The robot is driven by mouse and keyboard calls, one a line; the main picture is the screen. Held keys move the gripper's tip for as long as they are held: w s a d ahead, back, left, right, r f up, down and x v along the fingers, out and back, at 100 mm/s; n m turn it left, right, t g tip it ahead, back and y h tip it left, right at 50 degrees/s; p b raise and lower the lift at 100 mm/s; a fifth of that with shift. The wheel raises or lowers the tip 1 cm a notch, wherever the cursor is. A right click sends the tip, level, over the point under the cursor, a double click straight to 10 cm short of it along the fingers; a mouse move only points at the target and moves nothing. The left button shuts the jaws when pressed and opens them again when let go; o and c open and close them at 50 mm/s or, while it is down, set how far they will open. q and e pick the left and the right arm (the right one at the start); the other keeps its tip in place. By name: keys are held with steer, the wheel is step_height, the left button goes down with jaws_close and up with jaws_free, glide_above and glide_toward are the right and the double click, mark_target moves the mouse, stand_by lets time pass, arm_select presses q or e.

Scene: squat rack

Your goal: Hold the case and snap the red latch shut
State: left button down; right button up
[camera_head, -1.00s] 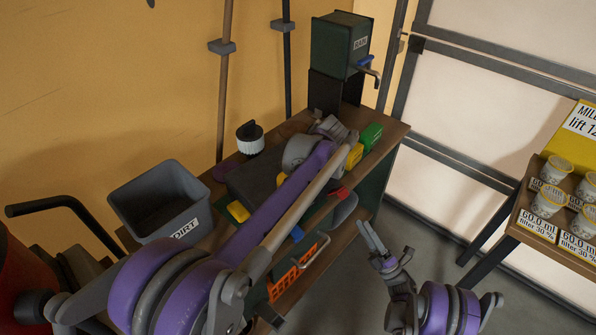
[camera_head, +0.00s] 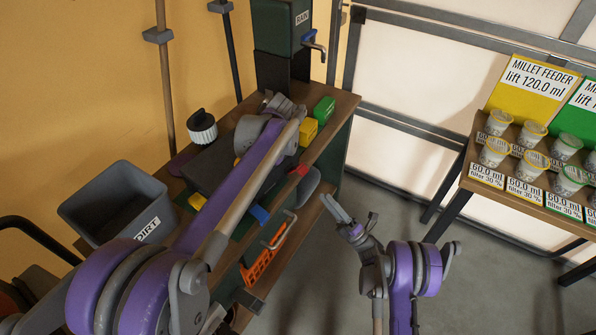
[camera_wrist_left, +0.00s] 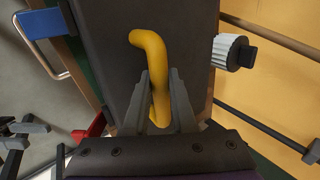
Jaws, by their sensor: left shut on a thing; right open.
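The dark grey case (camera_head: 210,168) lies on the wooden bench, largely hidden behind my left arm in the head view. In the left wrist view my left gripper (camera_wrist_left: 158,98) is shut on the bent yellow handle (camera_wrist_left: 150,45) on the case (camera_wrist_left: 105,30). A red latch part (camera_head: 299,170) shows at the bench's front side; it also shows in the left wrist view (camera_wrist_left: 92,128). A blue part (camera_head: 260,214) with a grey loop sits nearer. My right gripper (camera_head: 329,198) is open and empty, in front of the bench, apart from the latch.
A grey DIRT bin (camera_head: 115,205) stands left on the bench (camera_head: 342,108). A green RAIN tank (camera_head: 283,30) with a tap stands at its back. Yellow (camera_head: 308,132) and green (camera_head: 324,110) blocks lie near the right end. A shelf of cups (camera_head: 545,200) is far right; floor between is clear.

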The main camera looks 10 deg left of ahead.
mark_target(298, 172)
steer(key=shift+w+a+r+n+g, duration=0.3)
steer(key=shift+r+g, duration=0.1)
steer(key=shift+r, duration=0.1)
steer(key=c, duration=0.5)
steer(key=shift+w+a+r+n+g+h, duration=0.25)
steer(key=shift+r+n+h, duration=0.1)
steer(key=shift+r+h, duration=0.15)
steer(key=shift+w+a+r+n+g+h, duration=0.15)
steer(key=shift+r+n+g+h, duration=0.15)
steer(key=shift+h, duration=0.3)
jaws_close()
steer(key=shift+w+a+r+n+g+h, duration=0.3)
steer(key=shift+w+a+r+n+h, duration=0.1)
steer(key=shift+a+h, duration=0.35)
steer(key=shift+w+a+r+n+g+h, duration=0.25)
steer(key=shift+w+a+n+g+h, duration=0.1)
steer(key=shift+a+h, duration=0.4)
steer(key=shift+w+a+r+n+g+h, duration=0.35)
steer(key=shift+a+h, duration=0.25)
steer(key=shift+a, duration=0.25)
